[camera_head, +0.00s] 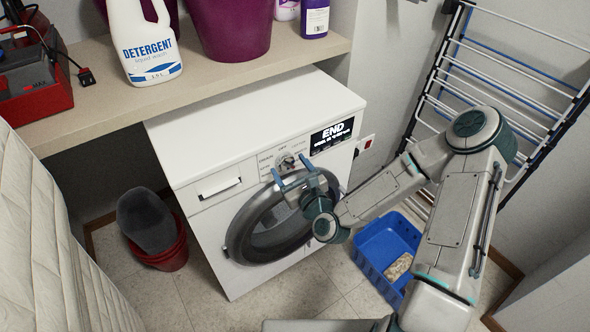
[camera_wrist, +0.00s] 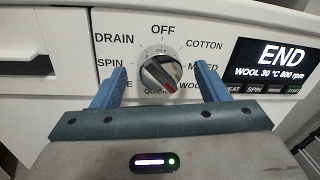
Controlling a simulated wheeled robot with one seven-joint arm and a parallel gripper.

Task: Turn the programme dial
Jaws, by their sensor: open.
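The programme dial (camera_wrist: 159,70) is a round silver knob with a dark grip bar and a red mark on the washing machine's white front panel. Its red mark points down and right, toward the WOOL label. In the head view the dial (camera_head: 288,162) sits near the top middle of the machine's front. My gripper (camera_wrist: 160,82) is open, with one blue finger to the left of the dial and one to the right, apart from it. In the head view my gripper (camera_head: 292,176) is in front of the panel. The display (camera_wrist: 273,66) reads END, WOOL 30 °C 800 rpm.
A shelf (camera_head: 110,100) with a detergent bottle (camera_head: 145,45) overhangs the machine (camera_head: 250,110). A drying rack (camera_head: 500,70) leans at the right. A blue basket (camera_head: 375,250) and a red bucket (camera_head: 165,250) stand on the floor.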

